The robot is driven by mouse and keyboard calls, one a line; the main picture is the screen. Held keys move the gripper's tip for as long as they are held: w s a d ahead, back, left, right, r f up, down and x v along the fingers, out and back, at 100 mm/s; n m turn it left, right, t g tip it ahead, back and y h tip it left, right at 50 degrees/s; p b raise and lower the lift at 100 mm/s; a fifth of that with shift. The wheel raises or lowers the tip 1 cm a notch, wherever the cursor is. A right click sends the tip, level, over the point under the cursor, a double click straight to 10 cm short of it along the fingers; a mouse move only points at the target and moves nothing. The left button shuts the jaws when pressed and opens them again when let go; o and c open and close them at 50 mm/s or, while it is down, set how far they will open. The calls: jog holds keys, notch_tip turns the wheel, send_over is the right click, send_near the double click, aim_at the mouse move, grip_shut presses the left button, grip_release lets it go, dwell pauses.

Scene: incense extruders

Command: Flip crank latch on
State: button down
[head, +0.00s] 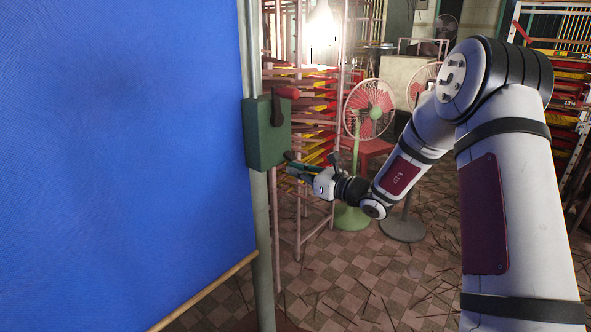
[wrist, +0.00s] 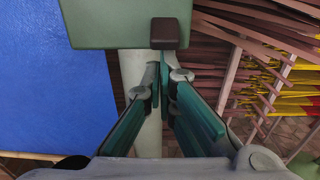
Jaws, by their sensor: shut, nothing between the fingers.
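A dark green latch box (head: 262,145) is fixed to a grey-green pole (head: 262,215). My gripper (head: 290,164) is just below and right of the box, shut and empty. In the wrist view the box (wrist: 105,25) fills the top. A dark brown block (wrist: 165,33), apparently the crank's lower end, lies just beyond my gripper's tips (wrist: 164,76). I cannot tell whether they touch it. The red handle is not visible there.
A large blue panel (head: 125,150) fills the left side, with a wooden rod (head: 205,290) along its lower edge. Racks of incense sticks (head: 310,100) stand behind the box. A green-stemmed fan (head: 368,108) stands behind my arm. Tiled floor (head: 340,280) shows below.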

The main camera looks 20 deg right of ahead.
aim_at(293, 160)
jog(key=shift+s+r+g+h+p, duration=0.15)
jog(key=shift+r+g+h+p, duration=0.25)
jog(key=shift+p, duration=0.5)
jog(key=shift+s+d+r+g+h+p, duration=0.15)
jog(key=shift+r+g+h+p, duration=0.5)
jog(key=shift+p, duration=0.95)
jog(key=shift+s+d+r+g+h+p, duration=0.1)
jog(key=shift+r+g+h+p, duration=0.55)
jog(key=shift+p, duration=0.9)
jog(key=shift+s+d+r+g+h+p, duration=0.2)
jog(key=shift+r+g+p, duration=0.25)
jog(key=shift+g+p, duration=0.8)
jog(key=shift+t+p, duration=0.35)
jog(key=shift+w, duration=0.1)
